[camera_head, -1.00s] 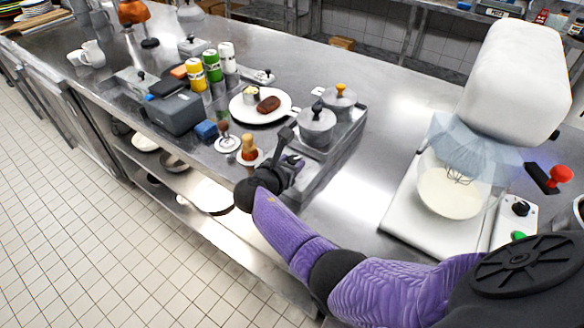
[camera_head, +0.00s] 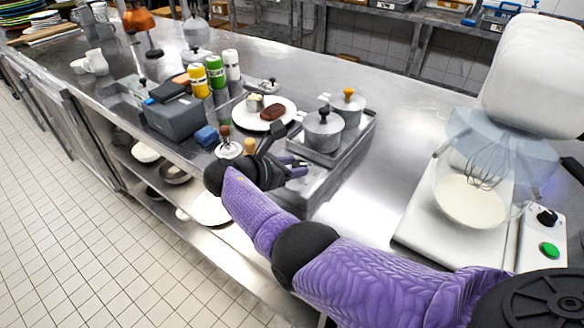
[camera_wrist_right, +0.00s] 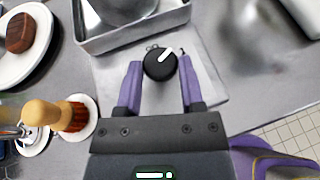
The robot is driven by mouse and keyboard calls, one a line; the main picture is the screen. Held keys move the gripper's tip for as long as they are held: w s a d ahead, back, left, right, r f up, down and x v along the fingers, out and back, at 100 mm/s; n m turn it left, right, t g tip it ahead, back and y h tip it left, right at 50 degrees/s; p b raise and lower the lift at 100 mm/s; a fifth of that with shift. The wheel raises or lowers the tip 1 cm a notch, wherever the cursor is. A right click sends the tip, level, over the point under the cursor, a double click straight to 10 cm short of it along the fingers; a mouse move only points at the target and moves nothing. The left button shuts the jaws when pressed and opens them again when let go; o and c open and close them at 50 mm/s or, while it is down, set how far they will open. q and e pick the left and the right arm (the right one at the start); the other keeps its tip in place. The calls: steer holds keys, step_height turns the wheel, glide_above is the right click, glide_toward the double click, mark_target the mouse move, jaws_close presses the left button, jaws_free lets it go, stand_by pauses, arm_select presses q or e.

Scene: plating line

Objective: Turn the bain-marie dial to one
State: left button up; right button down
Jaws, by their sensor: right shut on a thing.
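The bain-marie (camera_head: 350,143) is a grey metal unit with two lidded pots, on the counter in the middle of the head view. Its dial (camera_wrist_right: 159,67) is a round black knob with a white pointer, on the flat front panel in the right wrist view. The pointer aims up and right there. My right gripper (camera_wrist_right: 160,63) has its two purple fingers around the dial, one on each side, and is shut on it. In the head view my right gripper (camera_head: 299,166) is at the bain-marie's front end and hides the dial. My left gripper is not in view.
A wooden-handled brush (camera_wrist_right: 52,116) stands close left of my right gripper in the wrist view. A plate (camera_head: 287,108) with a brown patty is behind the gripper. A stand mixer (camera_head: 530,75) with a bowl is at the right. The counter between mixer and bain-marie is clear.

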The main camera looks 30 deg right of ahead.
steer(key=shift+f, duration=0.1)
steer(key=shift+c, duration=1.2)
jaws_free()
steer(key=p+v, duration=0.1)
steer(key=v, duration=0.8)
steer(key=shift+a+p, duration=0.35)
steer(key=shift+p, duration=0.05)
